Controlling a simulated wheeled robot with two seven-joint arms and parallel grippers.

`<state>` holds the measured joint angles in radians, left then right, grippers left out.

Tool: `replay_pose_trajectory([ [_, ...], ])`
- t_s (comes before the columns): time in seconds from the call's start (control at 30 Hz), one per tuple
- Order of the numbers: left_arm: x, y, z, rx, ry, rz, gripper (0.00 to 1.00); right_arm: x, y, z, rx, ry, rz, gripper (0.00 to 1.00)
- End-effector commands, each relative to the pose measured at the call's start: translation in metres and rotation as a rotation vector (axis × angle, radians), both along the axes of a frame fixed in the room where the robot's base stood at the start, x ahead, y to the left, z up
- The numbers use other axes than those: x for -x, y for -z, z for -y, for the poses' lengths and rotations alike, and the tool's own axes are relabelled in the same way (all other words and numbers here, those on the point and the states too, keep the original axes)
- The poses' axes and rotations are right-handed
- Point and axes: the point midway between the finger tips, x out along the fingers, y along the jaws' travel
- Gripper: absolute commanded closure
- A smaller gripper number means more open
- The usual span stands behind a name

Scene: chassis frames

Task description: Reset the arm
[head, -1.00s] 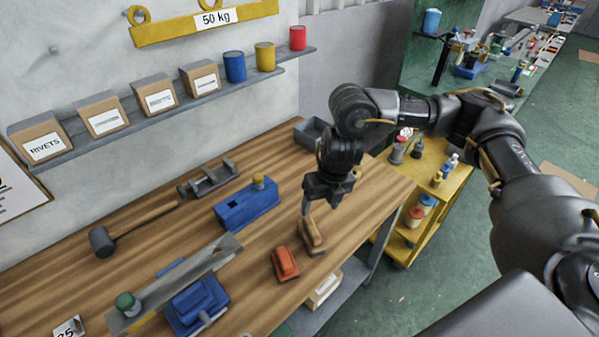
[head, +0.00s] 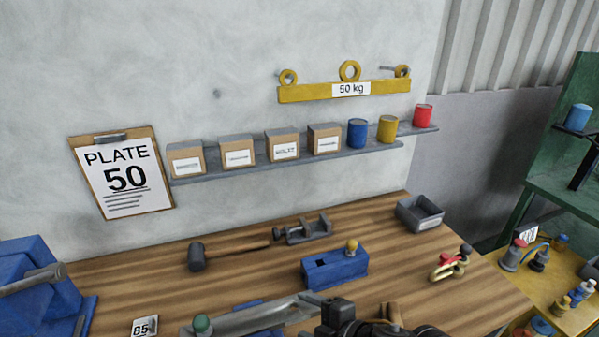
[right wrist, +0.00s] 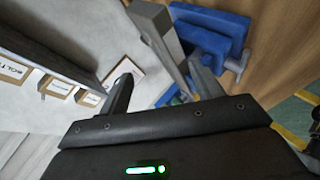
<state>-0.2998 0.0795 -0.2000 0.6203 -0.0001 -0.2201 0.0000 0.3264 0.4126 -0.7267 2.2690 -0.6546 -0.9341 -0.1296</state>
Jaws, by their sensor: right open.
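My right arm shows only in part at the bottom edge of the head view, where the black right gripper (head: 345,318) is cut off by the frame. It is over the front of the wooden bench (head: 400,225). In the right wrist view the right gripper (right wrist: 161,70) has its two fingers spread apart with nothing between them. A long grey metal bar (right wrist: 155,30) and a blue tool (right wrist: 215,35) lie beyond the fingers. My left gripper is in neither view.
A metal rail with a green knob (head: 203,323), a blue block with a yellow knob (head: 335,269), a mallet (head: 197,257) and a grey bin (head: 419,214) are on the bench. A wall shelf (head: 240,168) holds boxes and cans. A blue machine (head: 30,290) stands left.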

Motion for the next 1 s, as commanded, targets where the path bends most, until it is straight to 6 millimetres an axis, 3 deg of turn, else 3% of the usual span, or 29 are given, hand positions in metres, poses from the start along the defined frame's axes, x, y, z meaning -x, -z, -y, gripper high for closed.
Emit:
replay_pose_trajectory([
  [0.17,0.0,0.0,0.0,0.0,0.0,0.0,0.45,0.015,0.031,0.053,-0.184,0.435,-0.283,0.35],
  [0.23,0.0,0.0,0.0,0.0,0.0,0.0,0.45,0.029,0.05,0.083,-0.231,0.615,-0.405,0.35],
  [0.4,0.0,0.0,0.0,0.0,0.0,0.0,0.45,0.081,0.097,0.149,-0.289,0.993,-0.668,0.35],
  [0.5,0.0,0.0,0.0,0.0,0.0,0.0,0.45,0.113,0.115,0.176,-0.299,1.152,-0.779,0.35],
  [0.77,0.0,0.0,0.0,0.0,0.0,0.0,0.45,0.194,0.145,0.225,-0.297,1.475,-0.999,0.35],
  [1.0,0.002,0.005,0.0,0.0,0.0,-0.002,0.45,0.18,0.224,0.223,-0.269,1.487,-1.026,0.35],
])
